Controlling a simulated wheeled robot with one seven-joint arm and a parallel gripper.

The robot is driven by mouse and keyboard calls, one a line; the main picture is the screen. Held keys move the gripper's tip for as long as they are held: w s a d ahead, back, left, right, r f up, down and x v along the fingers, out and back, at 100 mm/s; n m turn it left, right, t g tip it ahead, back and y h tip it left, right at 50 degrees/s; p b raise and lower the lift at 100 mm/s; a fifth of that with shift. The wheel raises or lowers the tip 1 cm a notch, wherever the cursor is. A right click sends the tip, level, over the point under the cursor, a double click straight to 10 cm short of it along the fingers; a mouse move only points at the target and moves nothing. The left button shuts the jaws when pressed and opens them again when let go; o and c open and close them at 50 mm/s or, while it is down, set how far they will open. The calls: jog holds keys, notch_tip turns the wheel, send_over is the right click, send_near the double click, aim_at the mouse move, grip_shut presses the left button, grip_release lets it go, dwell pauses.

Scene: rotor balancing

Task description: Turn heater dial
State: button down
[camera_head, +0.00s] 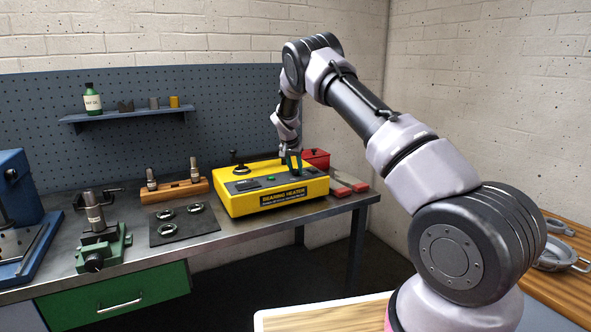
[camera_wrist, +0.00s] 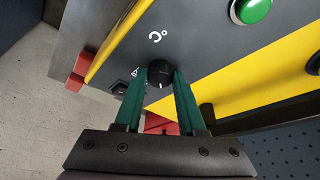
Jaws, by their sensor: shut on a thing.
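The bearing heater (camera_head: 272,186) is a yellow box with a dark top panel, standing on the workbench. In the wrist view its dark panel (camera_wrist: 195,40) carries a black round dial (camera_wrist: 160,74) with a °C mark beside it. My gripper (camera_wrist: 160,82) has its two green fingers on either side of the dial and is shut on it. In the head view my gripper (camera_head: 292,160) reaches down onto the right part of the heater's top, and the dial is hidden there. A green button (camera_wrist: 250,10) sits on the same panel.
A red box (camera_head: 316,158) stands behind the heater, and red blocks (camera_head: 350,190) lie to its right. A dark mat (camera_head: 184,226) with bearing rings lies to its left, near a wooden block (camera_head: 174,191) with upright pieces. A green vise (camera_head: 103,248) stands further left.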

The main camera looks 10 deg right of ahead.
dwell(0.3)
jog(key=c, duration=0.5)
grip_release()
jog(key=v, duration=1)
jog(key=shift+r, duration=0.4)
jog(key=shift+s, duration=0.15)
